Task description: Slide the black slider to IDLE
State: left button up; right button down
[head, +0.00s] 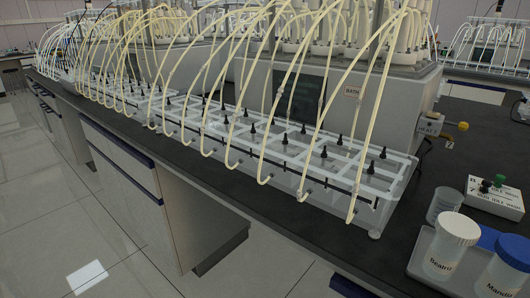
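A small light-coloured control box (494,199) lies on the dark bench at the right. The black knob looks like the black slider. Lettering runs along the box, too small to read surely, so I cannot tell which position the black knob is at. Neither of my grippers is in view.
Tubs labelled Beatrix (449,246) and Mandla (505,272) stand in front of the box, beside an open clear cup (444,206). Left of them is a long clear rack (375,205) with many pale tubes. A yellow knob (462,126) sticks out behind.

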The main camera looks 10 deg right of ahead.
aim_at(486, 183)
jog(key=k+z, duration=0.1)
jog(key=z, duration=1.6)
